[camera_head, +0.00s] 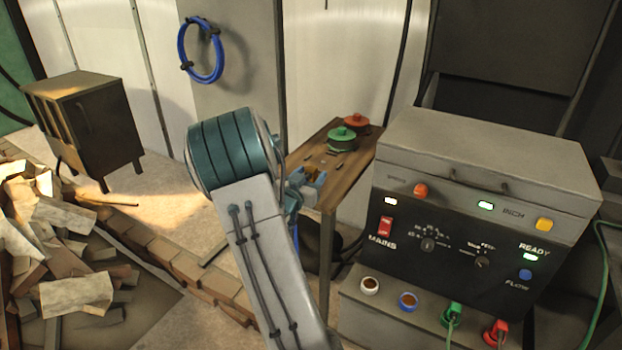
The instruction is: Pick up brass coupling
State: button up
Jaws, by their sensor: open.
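A small brass-coloured piece (311,173), which looks like the brass coupling, shows at the near left end of the wooden bench (325,203). It sits at a blue jawed fixture (304,187) that looks like a vise. The piece is small, and I cannot tell whether the jaws touch it. My arm rises from the bottom of the picture to a teal joint just left of the bench. My arm partly covers the area beside the fixture. I cannot make out my gripper; it seems hidden behind my arm.
Green (342,138) and red (356,121) round items and small loose pieces lie farther back on the bench. A grey control box (470,220) stands close on the right. A brick-edged rubble pile (60,240) and a dark cabinet (88,125) are left. A blue hose coil (201,50) hangs behind.

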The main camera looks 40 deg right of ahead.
jog(key=x, duration=0.3)
jog(key=shift+w+d+f, duration=0.1)
jog(key=shift+d, duration=0.05)
jog(key=c, duration=1.1)
jog(key=shift+c, duration=0.2)
